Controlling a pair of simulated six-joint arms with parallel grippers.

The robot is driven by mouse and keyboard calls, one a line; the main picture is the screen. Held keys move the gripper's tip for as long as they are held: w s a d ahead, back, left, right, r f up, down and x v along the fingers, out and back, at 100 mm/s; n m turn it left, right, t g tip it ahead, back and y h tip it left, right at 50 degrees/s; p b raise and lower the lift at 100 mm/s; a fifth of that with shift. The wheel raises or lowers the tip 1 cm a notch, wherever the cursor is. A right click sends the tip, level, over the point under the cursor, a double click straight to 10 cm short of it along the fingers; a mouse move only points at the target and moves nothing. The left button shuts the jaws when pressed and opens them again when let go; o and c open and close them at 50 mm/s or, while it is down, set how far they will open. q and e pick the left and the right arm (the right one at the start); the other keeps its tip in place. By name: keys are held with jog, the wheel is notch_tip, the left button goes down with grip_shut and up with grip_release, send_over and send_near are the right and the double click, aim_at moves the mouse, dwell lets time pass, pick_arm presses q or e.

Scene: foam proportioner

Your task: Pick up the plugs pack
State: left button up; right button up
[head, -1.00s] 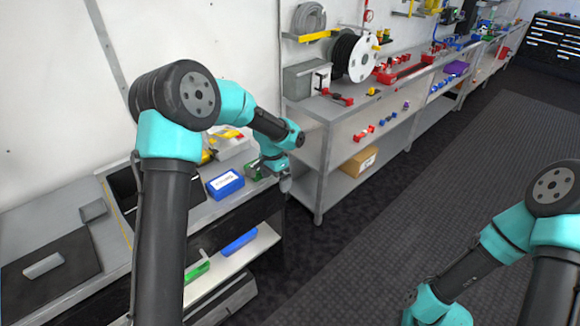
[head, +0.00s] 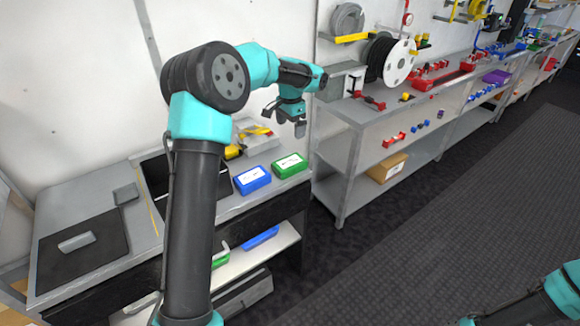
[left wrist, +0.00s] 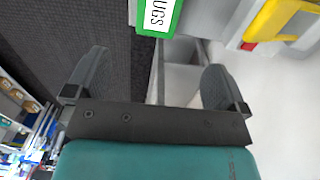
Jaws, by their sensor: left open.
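The plugs pack is a green box with a white label (head: 290,165), lying on the workbench to the right of a blue box. In the left wrist view the pack (left wrist: 160,14) is cut by the top edge, and its label shows "UGS". My left gripper (head: 290,122) is above and behind the pack in the head view, apart from it. In the left wrist view its two fingers (left wrist: 155,78) are spread with nothing between them. My right gripper is out of view; only part of that arm shows at the bottom right.
A blue labelled box (head: 252,179) lies close beside the pack. A grey bin with yellow items (head: 250,138) is behind it. A shelf below (head: 285,238) holds a blue and a green item. A second bench (head: 350,112) stands to the right across a gap.

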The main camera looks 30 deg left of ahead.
pick_arm(q)
send_near(290, 162)
jog(key=f, duration=0.5)
jog(key=shift+w+f, duration=0.15)
jog(key=shift+w, duration=0.1)
jog(key=shift+f, duration=0.1)
jog(key=shift+s+a+f, duration=0.1)
jog(key=shift+s+f, duration=0.05)
jog(key=shift+f, duration=1.1)
jog(key=shift+s+a+f, duration=0.1)
jog(key=shift+f, duration=1.15)
jog(key=shift+c, duration=0.3)
jog(key=c, duration=0.9)
jog(key=shift+o, duration=0.2)
jog(key=shift+r, duration=0.1)
